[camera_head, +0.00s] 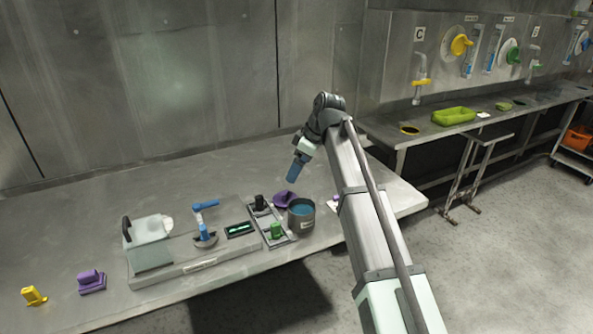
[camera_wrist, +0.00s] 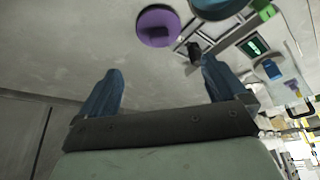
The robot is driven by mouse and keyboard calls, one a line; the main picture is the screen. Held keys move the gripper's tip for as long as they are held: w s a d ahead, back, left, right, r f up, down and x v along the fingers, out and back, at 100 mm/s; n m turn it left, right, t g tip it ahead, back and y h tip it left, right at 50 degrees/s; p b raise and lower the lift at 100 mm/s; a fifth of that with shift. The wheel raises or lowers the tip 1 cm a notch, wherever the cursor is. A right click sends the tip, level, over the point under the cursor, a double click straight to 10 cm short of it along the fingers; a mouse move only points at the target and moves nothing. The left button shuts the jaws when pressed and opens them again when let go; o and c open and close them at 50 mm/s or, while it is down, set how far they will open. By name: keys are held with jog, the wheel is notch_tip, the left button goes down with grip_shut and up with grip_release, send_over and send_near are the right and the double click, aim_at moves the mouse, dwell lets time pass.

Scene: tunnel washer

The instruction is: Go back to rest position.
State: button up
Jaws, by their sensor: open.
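My gripper (camera_head: 293,172) hangs above the steel table, behind and a little above a purple round piece and a grey pot. In the wrist view my gripper (camera_wrist: 160,88) shows two blue fingers spread well apart, with nothing between them. Bare tabletop shows between and beyond the fingers. My arm reaches out from the lower right of the head view, over the table's right part.
The table (camera_head: 340,262) holds a grey pot (camera_head: 301,222) with blue contents, a purple piece (camera_head: 284,199), a rack with black (camera_head: 260,202) and green (camera_head: 276,231) pieces, a machine (camera_head: 200,262), a purple block (camera_head: 91,281) and a yellow piece (camera_head: 34,295). A wall stands behind.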

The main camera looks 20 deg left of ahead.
dwell(0.4)
jog(key=w+d+f+n+t+y, duration=0.1)
jog(key=w+d+t+y, duration=0.2)
jog(key=w+d, duration=0.95)
jog(key=w+d+t+y, duration=0.3)
jog(key=w+d, duration=0.7)
jog(key=d, duration=0.5)
jog(key=d+f+m+t+h, duration=0.1)
jog(key=d+f+m+h, duration=0.3)
jog(key=d+f, duration=1.15)
jog(key=s+f+m+g+h, duration=0.1)
jog(key=s+f+m+g, duration=0.25)
jog(key=s+f, duration=1.2)
jog(key=s+f+m+g+h, duration=0.25)
jog(key=s+f+m, duration=0.25)
jog(key=s+f, duration=1.05)
jog(key=s+f+m+g+h, duration=0.1)
jog(key=s+f, duration=0.3)
jog(key=s, duration=0.8)
jog(key=s+f+m+g+h, duration=0.1)
jog(key=s+f+m+g, duration=0.2)
jog(key=s, duration=1)
jog(key=s+f+m+g+h, duration=0.1)
jog(key=s+f+m+g, duration=0.1)
jog(key=s+f, duration=0.5)
jog(key=s+g, duration=0.1)
jog(key=s, duration=0.5)
jog(key=shift+g, duration=0.4)
